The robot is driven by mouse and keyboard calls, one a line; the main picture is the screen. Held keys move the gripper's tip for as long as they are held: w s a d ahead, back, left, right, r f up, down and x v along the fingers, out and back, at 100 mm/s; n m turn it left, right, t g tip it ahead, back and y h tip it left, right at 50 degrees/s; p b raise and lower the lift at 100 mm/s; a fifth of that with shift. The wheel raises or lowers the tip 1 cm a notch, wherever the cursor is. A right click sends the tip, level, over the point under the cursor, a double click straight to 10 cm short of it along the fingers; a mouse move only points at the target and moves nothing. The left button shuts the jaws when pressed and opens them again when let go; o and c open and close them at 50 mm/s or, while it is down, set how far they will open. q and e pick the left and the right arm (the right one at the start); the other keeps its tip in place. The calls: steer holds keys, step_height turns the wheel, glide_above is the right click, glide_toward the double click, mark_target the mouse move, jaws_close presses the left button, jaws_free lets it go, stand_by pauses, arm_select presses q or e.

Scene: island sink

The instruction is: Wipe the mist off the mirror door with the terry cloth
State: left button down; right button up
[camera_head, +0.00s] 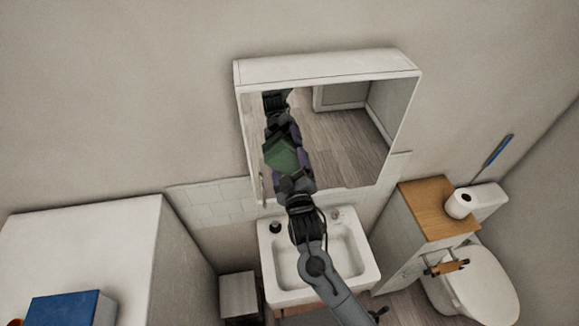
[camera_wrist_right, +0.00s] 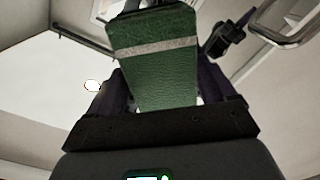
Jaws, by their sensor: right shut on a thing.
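The mirror door (camera_head: 345,135) is the front of a white wall cabinet above the sink. It reflects floor planks, a pale panel and part of my arm; I cannot make out mist on it. My right gripper (camera_head: 296,182) reaches up in front of the mirror's lower left part, shut on the green terry cloth (camera_head: 281,153). In the right wrist view the cloth (camera_wrist_right: 153,60) stands out between the purple fingers, with a pale stripe across it. I cannot tell whether the cloth touches the glass. My left gripper is not in view.
The white sink (camera_head: 353,262) is below the mirror, under my arm. A dark cup (camera_head: 275,228) stands on its rim. A wooden-topped cabinet (camera_head: 432,208) with a paper roll (camera_head: 459,205) and a toilet (camera_head: 480,290) are at right. A blue box (camera_head: 63,308) lies at lower left.

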mark_target(375, 143)
steer(key=shift+w+d, duration=0.75)
steer(key=shift+d, duration=2.95)
steer(key=shift+w+d, duration=0.7)
steer(key=shift+d, duration=2.95)
steer(key=shift+w+d, duration=0.75)
steer(key=shift+d, duration=2.95)
steer(key=shift+d, duration=0.1)
steer(key=shift+w+d, duration=0.2)
steer(key=shift+d, duration=0.65)
steer(key=shift+w+d, duration=0.15)
steer(key=shift+d, duration=0.65)
steer(key=shift+s, duration=0.1)
steer(key=shift+s+d, duration=0.2)
steer(key=shift+s, duration=0.75)
steer(key=shift+s+d, duration=0.15)
steer(key=shift+s, duration=0.75)
steer(key=shift+s+d, duration=0.2)
steer(key=shift+s, duration=0.75)
steer(key=shift+s+d, duration=0.15)
steer(key=shift+s, duration=0.6)
steer(key=shift+s+d, duration=0.1)
steer(key=shift+s, duration=0.65)
